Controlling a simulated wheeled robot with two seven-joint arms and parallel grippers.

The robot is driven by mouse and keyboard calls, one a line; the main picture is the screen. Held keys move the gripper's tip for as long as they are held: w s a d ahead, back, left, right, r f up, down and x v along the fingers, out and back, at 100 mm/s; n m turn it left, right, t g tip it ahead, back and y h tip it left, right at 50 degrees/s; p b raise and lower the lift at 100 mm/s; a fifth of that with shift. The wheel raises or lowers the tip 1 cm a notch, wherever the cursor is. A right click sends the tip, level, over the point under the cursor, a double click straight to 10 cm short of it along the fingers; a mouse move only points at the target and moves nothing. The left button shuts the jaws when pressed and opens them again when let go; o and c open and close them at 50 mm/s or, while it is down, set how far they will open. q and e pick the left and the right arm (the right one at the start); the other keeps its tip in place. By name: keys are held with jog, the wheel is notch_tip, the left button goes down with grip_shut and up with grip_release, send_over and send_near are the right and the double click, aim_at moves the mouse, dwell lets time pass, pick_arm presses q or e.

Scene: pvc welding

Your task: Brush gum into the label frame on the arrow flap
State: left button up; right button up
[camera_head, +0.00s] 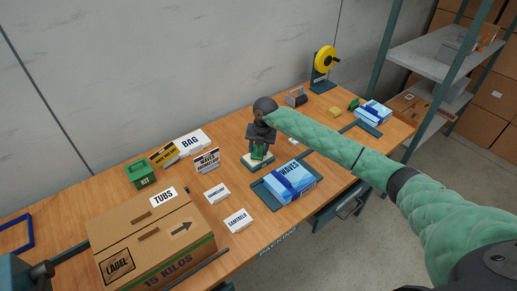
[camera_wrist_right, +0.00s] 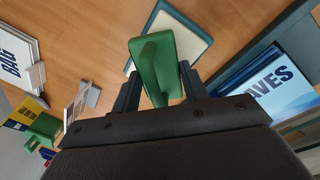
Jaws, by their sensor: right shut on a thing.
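The cardboard box (camera_head: 140,232) sits at the front left. Its arrow flap bears a black arrow (camera_head: 181,229) and a black square label frame (camera_head: 117,266) with "LABEL" inside. My right gripper (camera_head: 259,144) is far to the right of the box. It is shut on a green handled thing (camera_wrist_right: 152,68), perhaps the gum brush, which also shows in the head view (camera_head: 258,153). The green thing is over a small cream-topped pad with a teal edge (camera_wrist_right: 188,45); I cannot tell whether they touch. Its lower end is hidden.
A blue "WAVES" pack (camera_head: 290,182) lies on a teal tray right of my gripper. Small white signs (camera_head: 237,221) stand between gripper and box. A green kit box (camera_head: 140,174) and white "BAG" pack (camera_head: 190,141) stand behind. A yellow reel (camera_head: 326,59) is at the back right.

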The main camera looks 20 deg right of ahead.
dwell(0.4)
jog(key=shift+r+p, duration=1.2)
jog(key=shift+r, duration=2.25)
